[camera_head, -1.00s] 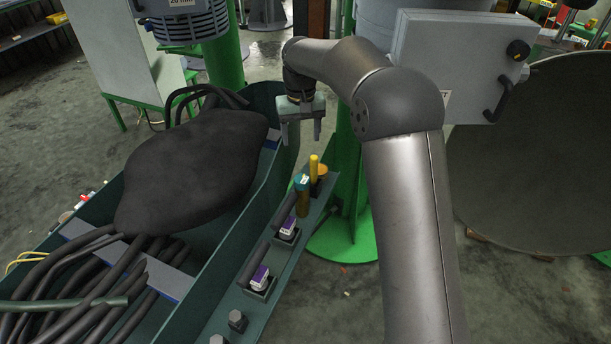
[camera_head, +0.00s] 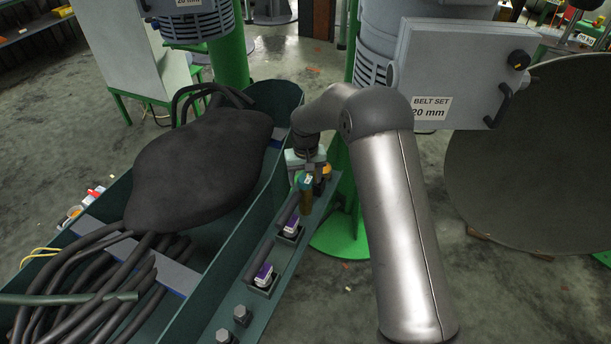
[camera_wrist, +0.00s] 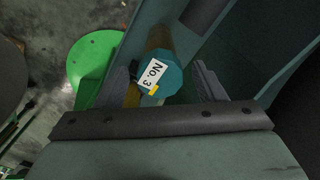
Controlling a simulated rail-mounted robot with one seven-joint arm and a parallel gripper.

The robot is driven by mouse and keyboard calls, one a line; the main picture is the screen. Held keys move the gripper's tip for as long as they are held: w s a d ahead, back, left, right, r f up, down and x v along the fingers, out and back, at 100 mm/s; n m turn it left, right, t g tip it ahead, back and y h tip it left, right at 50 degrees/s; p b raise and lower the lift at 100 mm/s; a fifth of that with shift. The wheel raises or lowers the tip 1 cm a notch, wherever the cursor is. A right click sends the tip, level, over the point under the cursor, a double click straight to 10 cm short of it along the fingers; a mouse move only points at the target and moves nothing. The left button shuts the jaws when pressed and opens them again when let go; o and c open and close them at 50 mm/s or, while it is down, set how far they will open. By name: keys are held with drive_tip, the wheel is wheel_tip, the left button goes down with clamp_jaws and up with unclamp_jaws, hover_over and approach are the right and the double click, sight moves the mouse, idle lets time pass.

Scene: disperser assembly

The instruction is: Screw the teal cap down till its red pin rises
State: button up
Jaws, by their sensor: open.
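The teal cap (camera_head: 304,181) sits on top of an upright olive-gold cylinder (camera_head: 306,204) at the far end of the green rail. In the wrist view the teal cap (camera_wrist: 172,84) carries a white "No. 3" label and a small yellow mark. My gripper (camera_head: 306,164) is open at the cap. In the wrist view its fingers (camera_wrist: 161,76) stand on either side of the cap, with a visible gap at least on the right. I cannot tell whether the left finger touches. No red pin shows in either view.
A yellow-orange part (camera_head: 327,171) stands close behind the cap. Two dark cylinders with purple-white labels (camera_head: 264,272) lie nearer on the rail (camera_head: 262,312), with hex bolts (camera_head: 241,314) at its near end. A green trough (camera_head: 190,262) holding dark hoses and a black bag runs along the left.

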drive_tip(key=c, duration=1)
drive_tip(key=shift+o, duration=0.2)
drive_tip(key=shift+m+b, duration=0.3)
drive_tip(key=shift+b, duration=0.1)
drive_tip(key=shift+f+m+b, duration=0.15)
drive_tip(key=shift+m+b, duration=0.35)
drive_tip(key=shift+b, duration=0.05)
drive_tip(key=m+b, duration=0.2)
drive_tip(key=m, duration=0.1)
drive_tip(key=shift+b, duration=0.35)
drive_tip(key=m+b, duration=0.1)
drive_tip(key=m, duration=0.2)
drive_tip(key=shift+m, duration=0.4)
drive_tip(key=shift+r+m+b, duration=0.2)
drive_tip(key=shift+m+b, duration=0.45)
drive_tip(key=shift+m, duration=1.05)
